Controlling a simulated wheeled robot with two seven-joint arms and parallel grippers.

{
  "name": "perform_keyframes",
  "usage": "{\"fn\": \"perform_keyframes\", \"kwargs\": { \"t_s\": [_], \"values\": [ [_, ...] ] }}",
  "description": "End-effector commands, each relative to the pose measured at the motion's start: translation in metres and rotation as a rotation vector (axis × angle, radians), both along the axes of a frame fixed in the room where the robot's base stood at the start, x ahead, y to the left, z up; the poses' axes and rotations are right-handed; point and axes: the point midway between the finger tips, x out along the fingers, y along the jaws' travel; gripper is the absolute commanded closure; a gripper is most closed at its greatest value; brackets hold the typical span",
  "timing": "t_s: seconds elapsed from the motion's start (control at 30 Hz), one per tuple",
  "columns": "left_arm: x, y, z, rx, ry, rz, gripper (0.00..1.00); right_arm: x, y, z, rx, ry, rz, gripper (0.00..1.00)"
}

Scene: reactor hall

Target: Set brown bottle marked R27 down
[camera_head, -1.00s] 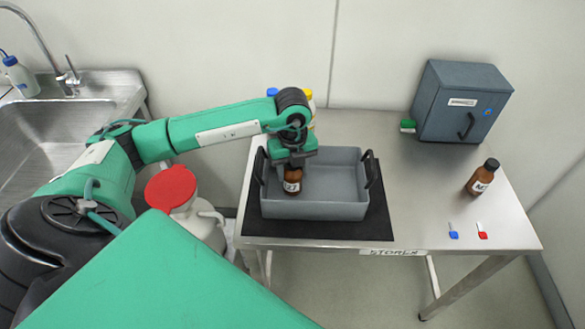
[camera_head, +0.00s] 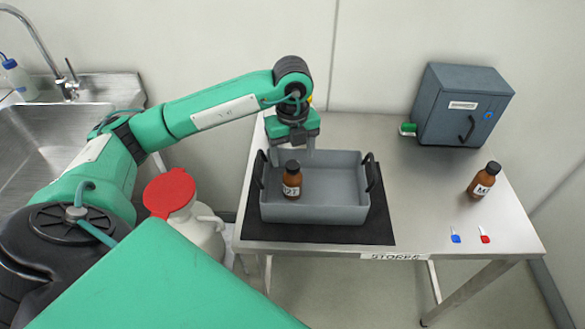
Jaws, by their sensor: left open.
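A brown bottle (camera_head: 292,181) with a black cap and a white label stands upright in the left part of the grey tray (camera_head: 340,212). Its label is only partly legible, so I cannot confirm the marking R27. My left gripper (camera_head: 294,153) is open and empty, above and slightly behind the bottle, apart from it. A second brown bottle (camera_head: 482,182) with a black cap stands on the right side of the table, its label too small to read surely. My right gripper is not in view.
The tray has black handles and sits on a black mat (camera_head: 315,234) on the steel table (camera_head: 420,215). A dark grey cabinet (camera_head: 455,105) stands at the back right. Blue (camera_head: 456,236) and red (camera_head: 485,236) tags lie at the front right. A red-lidded white container (camera_head: 185,205) stands left of the table.

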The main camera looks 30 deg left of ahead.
Motion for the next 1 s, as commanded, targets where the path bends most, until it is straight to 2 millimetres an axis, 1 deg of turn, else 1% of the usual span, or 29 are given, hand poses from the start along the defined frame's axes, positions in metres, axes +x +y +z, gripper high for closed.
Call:
{"fn": "perform_keyframes", "kwargs": {
  "t_s": [0.03,0.1,0.2,0.3,0.4,0.6,0.9,1.0],
  "values": [
    [0.001,0.000,0.010,0.000,-0.005,0.000,0.32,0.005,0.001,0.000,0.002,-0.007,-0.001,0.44],
    [0.001,0.000,0.022,0.000,-0.003,0.001,0.32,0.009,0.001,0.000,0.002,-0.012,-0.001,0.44],
    [0.001,0.000,0.036,0.000,-0.001,0.001,0.32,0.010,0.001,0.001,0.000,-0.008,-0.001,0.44],
    [0.000,0.000,0.044,-0.001,-0.001,0.000,0.32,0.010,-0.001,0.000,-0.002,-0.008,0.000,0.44],
    [0.000,0.000,0.047,0.001,0.001,0.000,0.32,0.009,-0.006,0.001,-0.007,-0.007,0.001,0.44],
    [0.000,0.000,0.048,0.001,0.002,0.001,0.32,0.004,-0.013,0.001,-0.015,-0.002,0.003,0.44],
    [0.000,0.000,0.047,0.001,0.001,0.001,0.32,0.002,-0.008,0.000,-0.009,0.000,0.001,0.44],
    [0.000,0.000,0.047,0.001,0.001,0.001,0.32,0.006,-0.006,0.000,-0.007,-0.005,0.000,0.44]
  ]
}}
